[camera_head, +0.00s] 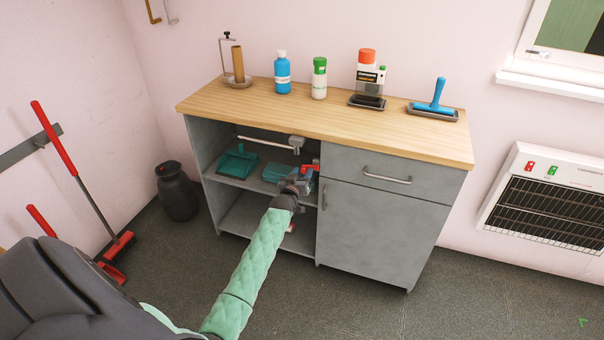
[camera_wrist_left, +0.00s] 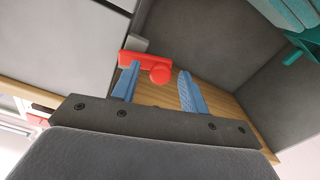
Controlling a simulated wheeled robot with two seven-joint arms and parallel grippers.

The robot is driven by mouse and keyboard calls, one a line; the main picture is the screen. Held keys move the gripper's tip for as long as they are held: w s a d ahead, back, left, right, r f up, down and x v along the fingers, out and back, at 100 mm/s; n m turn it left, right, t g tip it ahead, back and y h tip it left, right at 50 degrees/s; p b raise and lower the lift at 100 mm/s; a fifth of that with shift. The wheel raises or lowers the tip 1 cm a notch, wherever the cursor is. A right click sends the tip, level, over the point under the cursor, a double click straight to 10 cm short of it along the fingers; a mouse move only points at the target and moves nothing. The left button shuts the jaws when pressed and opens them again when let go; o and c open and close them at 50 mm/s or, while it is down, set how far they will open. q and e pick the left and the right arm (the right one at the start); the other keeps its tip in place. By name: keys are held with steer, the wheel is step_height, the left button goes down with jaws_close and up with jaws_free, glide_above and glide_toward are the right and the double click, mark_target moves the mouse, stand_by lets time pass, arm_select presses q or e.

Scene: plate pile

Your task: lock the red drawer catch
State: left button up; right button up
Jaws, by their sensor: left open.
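The red drawer catch (camera_head: 311,168) is at the upper left edge of the cabinet's grey drawer front (camera_head: 345,163). In the left wrist view the catch (camera_wrist_left: 133,60) is a red bar with a round knob at one end. My left gripper (camera_head: 304,182) is open at the catch, partly hidden by its own wrist in the head view. In the wrist view its blue fingers (camera_wrist_left: 158,72) stand apart, with the knob between them in the picture. One finger overlaps the bar; I cannot tell whether it touches. My right gripper is in neither view.
The open shelf left of the drawer holds a teal dustpan (camera_head: 238,162). The wooden top (camera_head: 300,112) bears bottles, a dispenser and a blue roller (camera_head: 434,98). A dark bin (camera_head: 177,190) stands left of the cabinet. The floor in front is clear.

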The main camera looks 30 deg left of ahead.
arm_select(q)
jaws_close()
steer(key=shift+r+m+p, duration=0.35)
steer(key=shift+m+p, duration=0.05)
steer(key=shift+m, duration=0.2)
steer(key=shift+r+m, duration=0.2)
steer(key=shift+m, duration=0.5)
steer(key=shift+c, duration=1)
jaws_free()
steer(key=shift+o, duration=1)
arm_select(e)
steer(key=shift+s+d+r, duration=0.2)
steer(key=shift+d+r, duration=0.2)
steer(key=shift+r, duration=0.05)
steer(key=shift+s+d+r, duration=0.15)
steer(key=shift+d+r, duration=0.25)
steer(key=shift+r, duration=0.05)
